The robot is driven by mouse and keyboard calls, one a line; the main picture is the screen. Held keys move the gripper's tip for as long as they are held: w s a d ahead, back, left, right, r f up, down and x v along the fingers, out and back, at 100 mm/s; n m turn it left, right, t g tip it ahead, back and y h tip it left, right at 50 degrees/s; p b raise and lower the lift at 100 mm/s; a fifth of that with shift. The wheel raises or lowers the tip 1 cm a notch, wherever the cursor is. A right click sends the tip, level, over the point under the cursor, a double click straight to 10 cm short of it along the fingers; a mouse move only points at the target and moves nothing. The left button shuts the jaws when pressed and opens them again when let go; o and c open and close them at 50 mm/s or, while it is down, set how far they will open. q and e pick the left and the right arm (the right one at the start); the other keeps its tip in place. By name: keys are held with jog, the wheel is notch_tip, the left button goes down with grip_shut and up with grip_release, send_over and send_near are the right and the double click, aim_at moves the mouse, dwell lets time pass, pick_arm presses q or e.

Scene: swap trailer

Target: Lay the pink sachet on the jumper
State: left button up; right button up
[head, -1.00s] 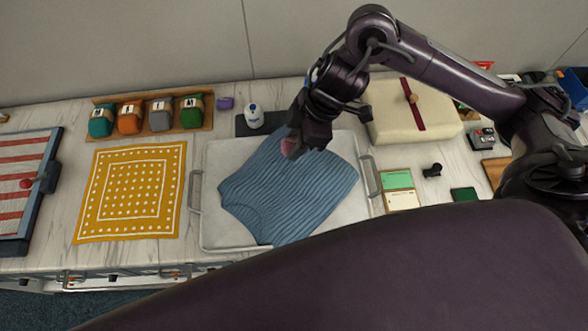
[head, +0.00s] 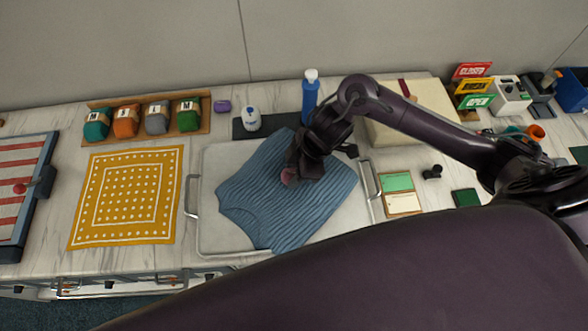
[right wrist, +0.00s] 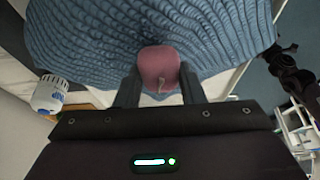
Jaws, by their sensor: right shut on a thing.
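The blue ribbed jumper (head: 262,205) lies folded on a pale tray (head: 215,160) with metal handles. My right gripper (head: 291,175) is over the upper middle of the jumper and shut on the pink sachet (head: 287,178). In the right wrist view the sachet (right wrist: 159,68) sits between the two dark fingers (right wrist: 160,88), with the jumper (right wrist: 100,30) behind it. The sachet is at or just above the jumper; I cannot tell whether it touches.
A yellow patterned cloth (head: 128,195) lies left of the tray. Several coloured rolls (head: 156,120) stand at the back left. A white bottle (head: 251,120) and a blue bottle (head: 310,98) stand behind the tray. A cream box (head: 385,130) and green-and-cream cards (head: 398,183) are to the right.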

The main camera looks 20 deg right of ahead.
jog(key=shift+f, duration=0.15)
jog(key=o, duration=1)
jog(key=shift+c, duration=0.2)
jog(key=v, duration=1.2)
